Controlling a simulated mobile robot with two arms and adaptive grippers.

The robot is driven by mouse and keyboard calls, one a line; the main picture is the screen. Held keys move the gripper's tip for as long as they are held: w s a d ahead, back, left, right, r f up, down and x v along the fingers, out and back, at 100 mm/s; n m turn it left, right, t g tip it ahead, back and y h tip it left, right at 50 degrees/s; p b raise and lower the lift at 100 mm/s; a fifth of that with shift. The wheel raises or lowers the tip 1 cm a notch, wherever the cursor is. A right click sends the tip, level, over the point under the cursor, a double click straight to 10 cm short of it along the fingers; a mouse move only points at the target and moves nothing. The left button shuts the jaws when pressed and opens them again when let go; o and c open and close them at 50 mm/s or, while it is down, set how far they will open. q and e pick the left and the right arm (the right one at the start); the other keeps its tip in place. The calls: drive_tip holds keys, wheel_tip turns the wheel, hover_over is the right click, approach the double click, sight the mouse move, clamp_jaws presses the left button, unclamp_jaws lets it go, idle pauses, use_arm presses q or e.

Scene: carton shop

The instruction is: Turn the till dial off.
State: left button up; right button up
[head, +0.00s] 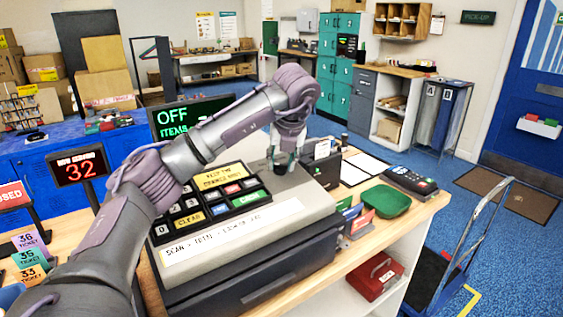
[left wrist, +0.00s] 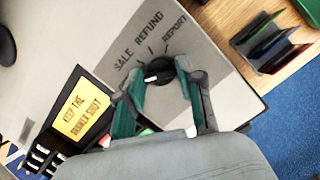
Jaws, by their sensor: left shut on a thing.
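The till (head: 240,230) stands on the wooden counter, its green screen (head: 180,112) reading "OFF" and "ITEMS". The black till dial (left wrist: 158,70) sits on the till's light top, with SALE, REFUND and REPORT printed around it in the left wrist view. A pale mark on the dial points to the left of that picture, below SALE. Any OFF label on the top is hidden. My left gripper (head: 283,160) reaches down from above with its teal fingers (left wrist: 160,84) on both sides of the dial, shut on it. My right gripper is out of view.
The keypad (head: 210,204) lies left of the dial. A card terminal (head: 408,181), a green tray (head: 386,201) and card holders (head: 357,219) stand on the right of the counter. A trolley (head: 450,250) stands on the floor.

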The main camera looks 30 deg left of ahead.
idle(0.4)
use_arm(q)
drive_tip(key=o, duration=1.2)
drive_tip(key=shift+c, duration=0.2)
drive_tip(key=v, duration=1.2)
